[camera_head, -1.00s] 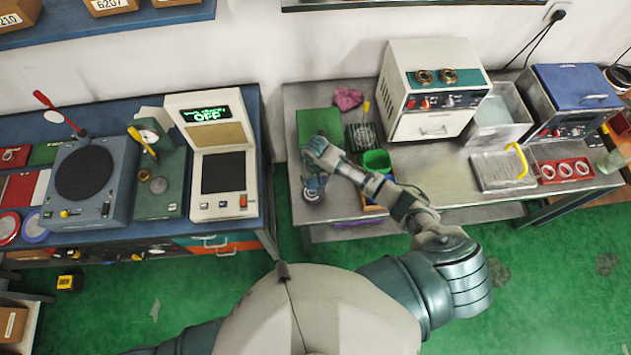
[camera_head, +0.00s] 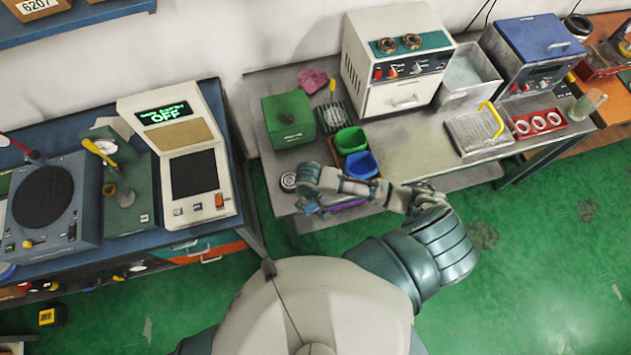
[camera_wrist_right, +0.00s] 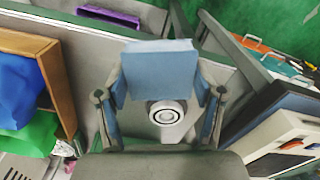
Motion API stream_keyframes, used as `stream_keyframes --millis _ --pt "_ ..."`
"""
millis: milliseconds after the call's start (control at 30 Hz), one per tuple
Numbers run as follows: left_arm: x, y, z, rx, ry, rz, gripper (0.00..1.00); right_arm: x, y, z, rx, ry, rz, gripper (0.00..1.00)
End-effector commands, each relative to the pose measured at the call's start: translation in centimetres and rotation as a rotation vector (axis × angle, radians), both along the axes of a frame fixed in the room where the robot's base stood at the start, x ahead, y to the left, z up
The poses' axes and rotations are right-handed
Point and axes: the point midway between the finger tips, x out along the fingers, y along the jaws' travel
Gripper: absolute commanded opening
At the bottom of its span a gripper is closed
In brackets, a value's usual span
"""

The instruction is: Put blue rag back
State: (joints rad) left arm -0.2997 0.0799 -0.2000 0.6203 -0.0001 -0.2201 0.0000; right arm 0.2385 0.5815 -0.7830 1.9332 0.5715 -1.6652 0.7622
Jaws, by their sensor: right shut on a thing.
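My right gripper (camera_head: 308,206) is low at the front left edge of the grey metal table, small and partly hidden by its own wrist in the head view. In the right wrist view, the gripper (camera_wrist_right: 160,88) is shut on the blue rag (camera_wrist_right: 155,66), a pale blue, block-like piece between its two fingers. A round metal ring (camera_head: 288,181) lies on the table just left of the wrist; the ring (camera_wrist_right: 166,113) also shows beyond the fingers. My left gripper is out of view.
A green box (camera_head: 289,119) and a pink rag (camera_head: 313,79) lie behind. A white oven (camera_head: 398,65) stands at the back. A gap separates this table from the blue workbench (camera_head: 222,110).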

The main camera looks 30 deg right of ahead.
Motion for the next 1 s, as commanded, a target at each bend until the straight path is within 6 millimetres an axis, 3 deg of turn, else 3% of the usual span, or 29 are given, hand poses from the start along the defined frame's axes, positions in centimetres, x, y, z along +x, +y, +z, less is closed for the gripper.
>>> stream_keyframes --millis 100,233,367,700,833,1000 --pt "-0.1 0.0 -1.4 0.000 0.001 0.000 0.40 -2.9 0.0 -0.6 0.005 0.003 0.049 0.40" --pt "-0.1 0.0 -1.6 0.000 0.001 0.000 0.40 -3.5 -0.3 -0.4 0.007 0.003 0.070 0.40" --pt "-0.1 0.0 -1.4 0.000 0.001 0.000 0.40 -1.1 -1.9 -0.5 0.005 0.003 0.070 0.40" --pt "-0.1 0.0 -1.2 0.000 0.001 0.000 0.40 7.1 -6.8 -1.4 0.007 0.003 0.069 0.40" --pt "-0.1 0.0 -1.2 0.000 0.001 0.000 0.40 8.8 -7.8 -1.6 0.009 0.004 0.071 0.40" --pt "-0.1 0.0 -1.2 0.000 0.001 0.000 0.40 9.4 -8.1 -2.2 0.009 0.005 0.072 0.40"
